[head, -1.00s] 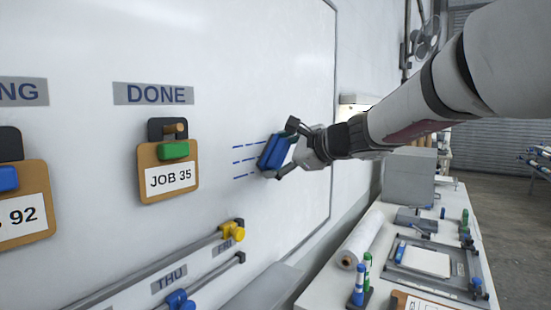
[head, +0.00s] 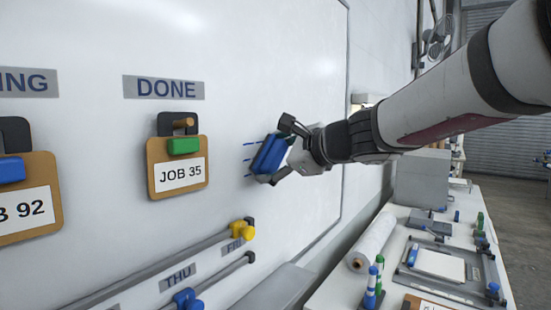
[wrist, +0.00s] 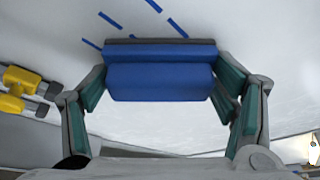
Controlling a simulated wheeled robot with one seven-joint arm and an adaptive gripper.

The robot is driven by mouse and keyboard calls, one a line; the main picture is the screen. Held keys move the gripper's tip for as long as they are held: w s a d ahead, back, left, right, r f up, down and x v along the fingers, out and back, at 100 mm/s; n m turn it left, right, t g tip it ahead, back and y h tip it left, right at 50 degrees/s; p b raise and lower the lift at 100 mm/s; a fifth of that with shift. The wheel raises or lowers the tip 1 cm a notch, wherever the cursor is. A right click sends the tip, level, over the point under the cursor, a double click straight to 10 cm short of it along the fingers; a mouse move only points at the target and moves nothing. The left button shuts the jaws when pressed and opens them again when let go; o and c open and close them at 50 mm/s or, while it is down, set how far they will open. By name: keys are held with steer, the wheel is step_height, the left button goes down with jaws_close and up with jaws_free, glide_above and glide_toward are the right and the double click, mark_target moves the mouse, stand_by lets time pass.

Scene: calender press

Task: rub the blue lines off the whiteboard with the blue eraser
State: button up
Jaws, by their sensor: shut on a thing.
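The whiteboard (head: 260,60) fills the left and middle of the head view. Short blue lines (head: 248,160) show on it just left of the eraser; in the wrist view several blue strokes (wrist: 116,24) show beyond the eraser's far edge. The blue eraser (head: 267,155) is held at the board face, its dark pad side toward the board; whether it touches the board I cannot tell. My gripper (head: 287,152) is shut on the eraser, with one finger at each end of it in the wrist view (wrist: 160,100). The eraser hides part of the board behind it.
A JOB 35 clipboard (head: 178,178) hangs left of the eraser under the DONE label (head: 164,88). Below are rails with a yellow slider (head: 242,230) and a blue slider (head: 186,298). A bench with a paper roll (head: 371,240) and markers (head: 374,280) stands at lower right.

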mark_target(257, 162)
steer(key=shift+s+a, duration=0.65)
steer(key=shift+s, duration=0.2)
steer(key=shift+s+a, duration=0.6)
steer(key=shift+s, duration=0.25)
steer(key=shift+s+a+b, duration=0.45)
steer(key=shift+s+a, duration=0.65)
steer(key=shift+s, duration=0.15)
steer(key=shift+r+p, duration=0.8)
steer(key=shift+r, duration=0.25)
steer(key=shift+w+d+f+b, duration=0.1)
steer(key=shift+w+d+b, duration=0.2)
steer(key=shift+w+d, duration=1.3)
steer(key=shift+w+d+b, duration=0.25)
steer(key=shift+w+d, duration=0.9)
steer(key=shift+w, duration=0.8)
steer(key=shift+w+d+f+b, duration=0.1)
steer(key=shift+w+d+b, duration=0.2)
steer(key=shift+w+d, duration=1.3)
steer(key=shift+w+a+r, duration=0.1)
steer(key=shift+w+a, duration=0.1)
steer(key=s+d, duration=0.3)
steer(key=d, duration=0.1)
steer(key=shift+s+d, duration=0.4)
steer(key=shift+d, duration=0.1)
